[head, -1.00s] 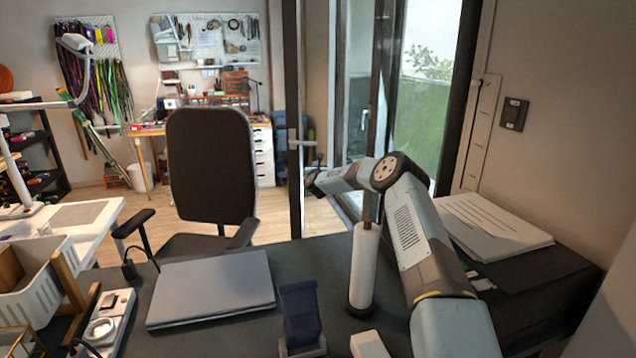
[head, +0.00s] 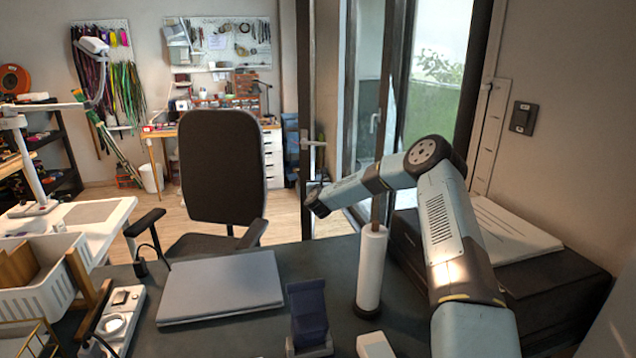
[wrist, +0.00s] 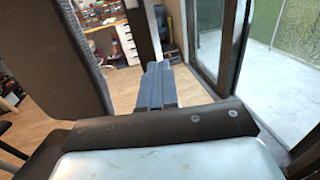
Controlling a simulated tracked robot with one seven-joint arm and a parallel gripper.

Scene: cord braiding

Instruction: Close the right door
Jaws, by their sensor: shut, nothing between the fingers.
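A dark door edge with a lever handle (head: 312,143) stands upright left of the glass in the head view. A dark-framed glass door (head: 398,70) with its own handle (head: 374,122) stands to its right, and the outdoors shows through it. I cannot tell which of these is the right door. My gripper (head: 312,200) is shut and empty, below the lever handle and in front of the door edge's lower part. I cannot tell whether it touches the door. In the wrist view my gripper (wrist: 160,68) points at the floor between chair and doors.
A dark desk (head: 240,340) fills the front, with a closed laptop (head: 220,287), a white roll (head: 371,268) on a post, and a blue object (head: 309,308). An office chair (head: 220,165) stands behind. Papers (head: 515,235) lie at right.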

